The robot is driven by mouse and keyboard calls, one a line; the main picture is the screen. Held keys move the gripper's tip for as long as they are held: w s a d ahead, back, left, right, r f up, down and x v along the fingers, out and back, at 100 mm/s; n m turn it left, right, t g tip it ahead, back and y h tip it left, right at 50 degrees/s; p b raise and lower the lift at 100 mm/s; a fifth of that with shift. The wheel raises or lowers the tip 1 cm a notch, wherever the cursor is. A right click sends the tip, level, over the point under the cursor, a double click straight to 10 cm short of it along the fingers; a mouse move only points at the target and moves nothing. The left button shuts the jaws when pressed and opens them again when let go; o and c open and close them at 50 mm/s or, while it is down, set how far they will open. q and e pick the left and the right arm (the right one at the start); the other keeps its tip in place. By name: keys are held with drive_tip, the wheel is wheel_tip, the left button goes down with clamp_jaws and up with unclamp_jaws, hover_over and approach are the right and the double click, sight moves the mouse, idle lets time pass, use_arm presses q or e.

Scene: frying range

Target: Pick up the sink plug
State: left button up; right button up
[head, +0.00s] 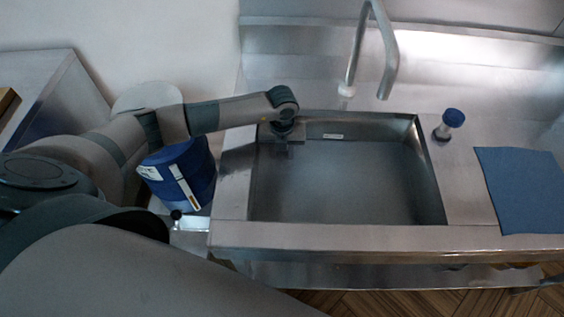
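The sink basin (345,185) is a rectangular steel basin in the middle of the head view, and its floor looks bare. My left gripper (287,146) points down at the basin's back left corner. Its fingers are small and dark here, so I cannot tell whether they are open or shut, or hold anything. I cannot make out a sink plug for certain; the gripper hides part of that corner. A small upright piece with a blue top and pale body (449,124) stands on the counter right of the basin. My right gripper is not in view.
A steel tap (387,62) rises behind the basin. A blue cloth (524,188) lies flat on the right counter. A blue container with a white label (192,168) stands left of the basin, below my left forearm. The basin's raised rim (360,236) runs along the front.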

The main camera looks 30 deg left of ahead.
sight(282, 160)
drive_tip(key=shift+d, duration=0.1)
use_arm(q)
clamp_jaws()
drive_tip(key=shift+r, duration=0.15)
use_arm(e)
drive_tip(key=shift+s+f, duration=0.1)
